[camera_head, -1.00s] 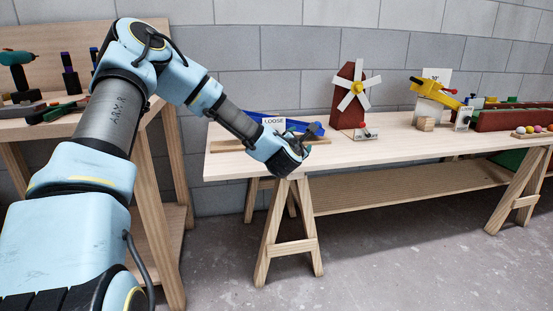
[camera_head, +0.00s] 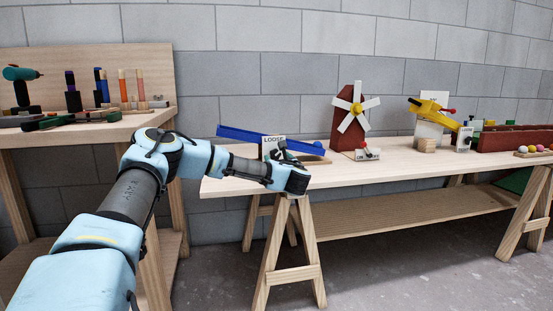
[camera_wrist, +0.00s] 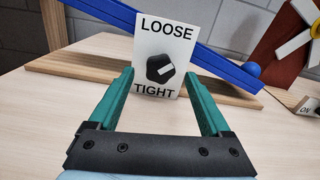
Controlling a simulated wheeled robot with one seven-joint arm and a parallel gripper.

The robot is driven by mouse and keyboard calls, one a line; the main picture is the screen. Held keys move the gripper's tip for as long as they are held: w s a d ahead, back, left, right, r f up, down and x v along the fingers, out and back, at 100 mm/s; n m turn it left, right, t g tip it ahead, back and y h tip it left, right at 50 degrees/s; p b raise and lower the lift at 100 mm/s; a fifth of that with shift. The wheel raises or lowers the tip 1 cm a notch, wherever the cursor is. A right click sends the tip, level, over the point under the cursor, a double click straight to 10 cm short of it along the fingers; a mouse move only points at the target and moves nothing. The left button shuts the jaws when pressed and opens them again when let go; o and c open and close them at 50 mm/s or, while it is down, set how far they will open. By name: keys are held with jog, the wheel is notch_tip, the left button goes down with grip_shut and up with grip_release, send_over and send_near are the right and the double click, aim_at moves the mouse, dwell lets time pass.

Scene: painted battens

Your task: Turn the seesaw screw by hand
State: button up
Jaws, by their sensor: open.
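The seesaw screw is a black knob (camera_wrist: 160,68) with a white pointer bar, on a white card (camera_wrist: 178,28) marked LOOSE at the top and TIGHT at the bottom. The bar is tilted, its right end higher. Behind the card, the blue seesaw beam (camera_wrist: 222,66) slopes down to the right; it also shows in the head view (camera_head: 240,137). My gripper (camera_wrist: 160,84) is open and empty, its two green fingers on either side of the card's lower part, pointing at the knob. I cannot tell whether they touch anything. In the head view my gripper (camera_head: 283,152) is at the card.
A wooden base strip (camera_wrist: 85,67) lies behind the card. A blue ball (camera_wrist: 253,68) is at the beam's low right end. A red windmill (camera_head: 345,115) stands to the right, and a yellow device (camera_head: 432,106) farther right. The bench top (camera_head: 230,187) in front is clear.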

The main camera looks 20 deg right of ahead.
aim_at(275, 155)
jog(key=shift+w+d, duration=0.15)
jog(key=shift+w, duration=1.1)
jog(key=shift+c, duration=0.4)
grip_shut()
